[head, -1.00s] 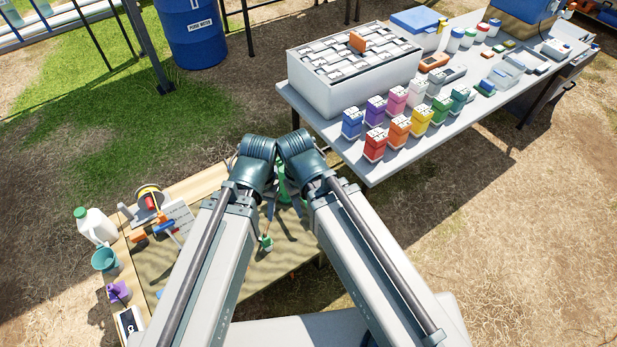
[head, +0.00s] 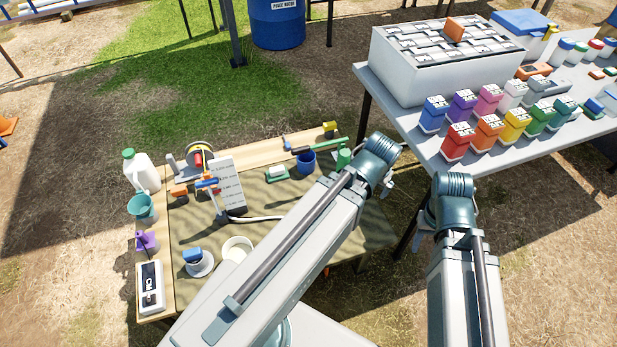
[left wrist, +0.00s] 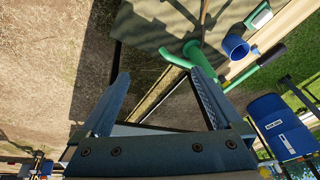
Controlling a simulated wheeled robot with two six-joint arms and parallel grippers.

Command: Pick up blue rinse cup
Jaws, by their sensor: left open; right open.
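The blue rinse cup (head: 306,163) stands at the back of the low work table (head: 334,235), left of a green vessel (head: 344,157). It also shows in the left wrist view (left wrist: 236,47), at the upper right, beyond the fingers and apart from them. My left gripper (head: 388,188) is partly hidden behind its wrist in the head view, to the right of the cup. In the left wrist view my left gripper (left wrist: 157,73) has its fingers spread with nothing between them. My right gripper (head: 420,242) is open, right of the low table, mostly hidden by its arm.
On the low table are a teal cup (head: 142,208), a white jug (head: 142,172), a reel (head: 200,158), a white board (head: 229,186) and a white bowl (head: 237,248). The cloth's middle is fairly clear.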

